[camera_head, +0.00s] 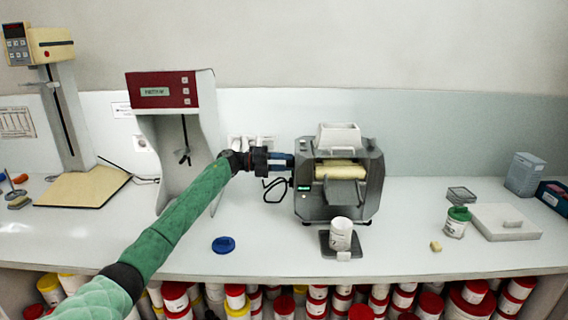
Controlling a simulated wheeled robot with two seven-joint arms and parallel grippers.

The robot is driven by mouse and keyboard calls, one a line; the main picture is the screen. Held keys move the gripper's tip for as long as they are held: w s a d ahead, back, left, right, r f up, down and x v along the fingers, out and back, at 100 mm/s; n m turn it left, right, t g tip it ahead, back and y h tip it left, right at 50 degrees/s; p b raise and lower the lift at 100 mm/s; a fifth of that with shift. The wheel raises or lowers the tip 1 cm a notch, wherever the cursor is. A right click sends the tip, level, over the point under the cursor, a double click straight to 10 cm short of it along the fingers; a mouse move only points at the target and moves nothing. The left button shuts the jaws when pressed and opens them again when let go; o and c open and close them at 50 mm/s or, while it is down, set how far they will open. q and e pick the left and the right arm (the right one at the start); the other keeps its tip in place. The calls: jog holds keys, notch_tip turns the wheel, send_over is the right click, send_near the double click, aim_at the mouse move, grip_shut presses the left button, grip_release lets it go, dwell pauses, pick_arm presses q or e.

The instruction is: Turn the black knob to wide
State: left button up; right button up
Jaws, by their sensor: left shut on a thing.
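The grey mill (375,190) stands on the bench right of the middle, with a white hopper on top and pale rollers at its front. My left gripper (284,160) reaches in from the left and is shut at the upper left side of the mill. The black knob is not clearly seen; the gripper's fingers cover the spot where they meet the mill's side, so I cannot read its setting. My right gripper is not in view.
A white jar (341,233) stands on a dark plate before the mill. A blue lid (223,244) lies front left. A red-topped mixer (160,90) stands behind my arm. A green-banded jar (456,222) and a white slab (490,219) sit at right.

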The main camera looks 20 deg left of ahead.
pick_arm(q)
jog(key=shift+r, duration=0.1)
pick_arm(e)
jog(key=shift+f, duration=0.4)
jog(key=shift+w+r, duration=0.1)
pick_arm(q)
jog(key=o, duration=0.7)
jog(key=shift+o, duration=1.4)
jog(key=shift+w, duration=0.1)
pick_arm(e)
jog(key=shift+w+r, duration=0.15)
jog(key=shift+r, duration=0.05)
pick_arm(q)
jog(key=shift+a, duration=0.1)
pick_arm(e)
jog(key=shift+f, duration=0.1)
pick_arm(q)
jog(key=b+v, duration=0.3)
jog(key=v, duration=0.4)
jog(key=shift+a, duration=0.35)
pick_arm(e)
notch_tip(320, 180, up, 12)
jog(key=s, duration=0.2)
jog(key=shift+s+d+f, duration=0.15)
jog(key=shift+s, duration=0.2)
